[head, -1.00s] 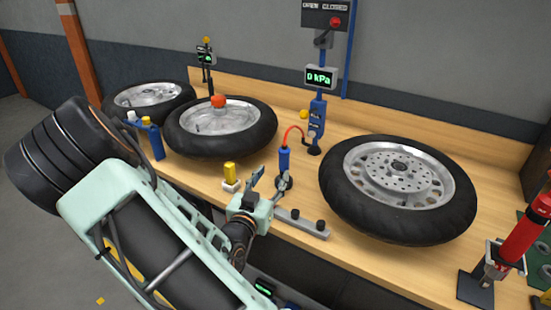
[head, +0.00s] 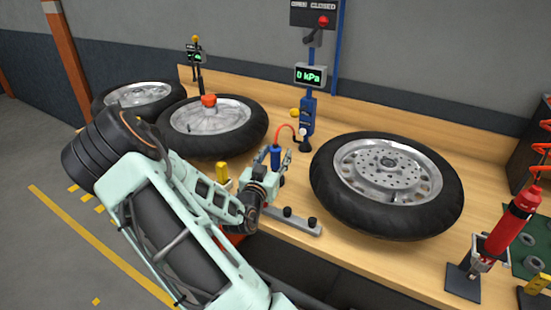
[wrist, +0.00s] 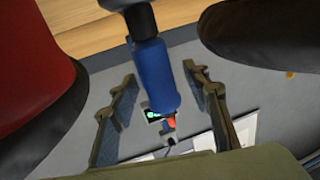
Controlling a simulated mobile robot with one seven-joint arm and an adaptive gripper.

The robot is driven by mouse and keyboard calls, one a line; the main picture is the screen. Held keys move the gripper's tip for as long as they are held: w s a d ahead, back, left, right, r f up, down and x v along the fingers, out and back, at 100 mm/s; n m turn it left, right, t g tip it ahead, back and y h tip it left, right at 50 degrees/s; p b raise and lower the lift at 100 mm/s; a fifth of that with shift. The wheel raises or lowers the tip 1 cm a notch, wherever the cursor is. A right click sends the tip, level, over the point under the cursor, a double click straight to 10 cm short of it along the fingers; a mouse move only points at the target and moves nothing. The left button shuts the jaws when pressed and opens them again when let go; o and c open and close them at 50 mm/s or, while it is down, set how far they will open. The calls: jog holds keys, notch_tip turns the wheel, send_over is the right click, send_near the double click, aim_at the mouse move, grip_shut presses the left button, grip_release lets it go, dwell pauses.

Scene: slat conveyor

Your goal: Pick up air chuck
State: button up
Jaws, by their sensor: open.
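The air chuck (head: 275,156) has a blue cylindrical handle and stands upright on the wooden bench, with a red hose curving from its top to the blue post. My gripper (head: 276,163) is open at the chuck, one finger on each side of the handle. In the wrist view the blue handle (wrist: 152,72) lies between the two open fingers (wrist: 162,88), with a visible gap on each side. The chuck's lower end is hidden behind my gripper in the head view.
A large wheel (head: 330,195) lies right of the chuck, and another wheel (head: 173,150) lies left. A grey bar with black knobs (head: 300,222) is at the bench's front edge. A yellow-topped item (head: 222,171) stands close left. The post's display (head: 310,76) reads 0 kPa.

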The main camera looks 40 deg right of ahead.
jog(key=shift+c, duration=0.6)
grip_shut()
jog(key=shift+r, duration=0.1)
